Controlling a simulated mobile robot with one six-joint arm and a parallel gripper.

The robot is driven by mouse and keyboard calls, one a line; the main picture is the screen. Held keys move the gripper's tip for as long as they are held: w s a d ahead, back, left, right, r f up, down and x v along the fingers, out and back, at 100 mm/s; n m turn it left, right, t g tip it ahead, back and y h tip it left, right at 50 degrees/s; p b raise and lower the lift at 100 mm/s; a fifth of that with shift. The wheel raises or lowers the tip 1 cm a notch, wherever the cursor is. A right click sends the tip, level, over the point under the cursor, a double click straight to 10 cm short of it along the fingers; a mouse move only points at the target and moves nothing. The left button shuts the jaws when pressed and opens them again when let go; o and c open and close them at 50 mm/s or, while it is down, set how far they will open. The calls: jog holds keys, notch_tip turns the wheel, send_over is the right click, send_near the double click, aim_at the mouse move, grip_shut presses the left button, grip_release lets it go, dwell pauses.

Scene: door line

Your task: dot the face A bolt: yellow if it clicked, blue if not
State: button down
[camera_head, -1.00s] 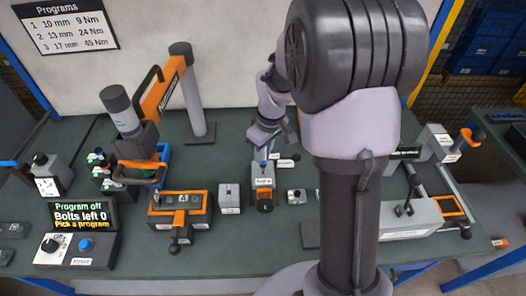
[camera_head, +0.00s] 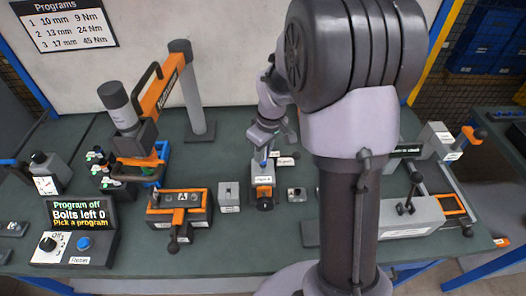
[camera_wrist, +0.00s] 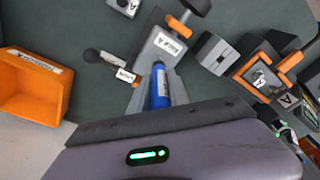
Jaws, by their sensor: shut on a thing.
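My gripper (camera_head: 263,152) is shut on a blue marker (camera_wrist: 160,88), which shows between the two fingers in the wrist view. It is over the middle of the bench, just above a small grey stand with an orange clamp (camera_head: 263,186). The face A block (camera_head: 180,203), orange and dark with an A label, stands to the left of it. In the wrist view a bolt head (camera_wrist: 261,78) shows on this block, right of the marker and apart from it. No dot is readable on the bolt. A display (camera_head: 80,215) reads "Program off, Bolts left 0".
An orange-handled tool (camera_head: 140,135) hangs from a stand at the back left. A small grey block (camera_head: 229,197) stands between face A and the grey stand. An orange bin (camera_wrist: 30,88) shows in the wrist view.

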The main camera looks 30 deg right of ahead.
notch_tip(320, 180, up, 6)
jog(key=p, duration=0.5)
jog(key=shift+r, duration=0.1)
dwell(0.5)
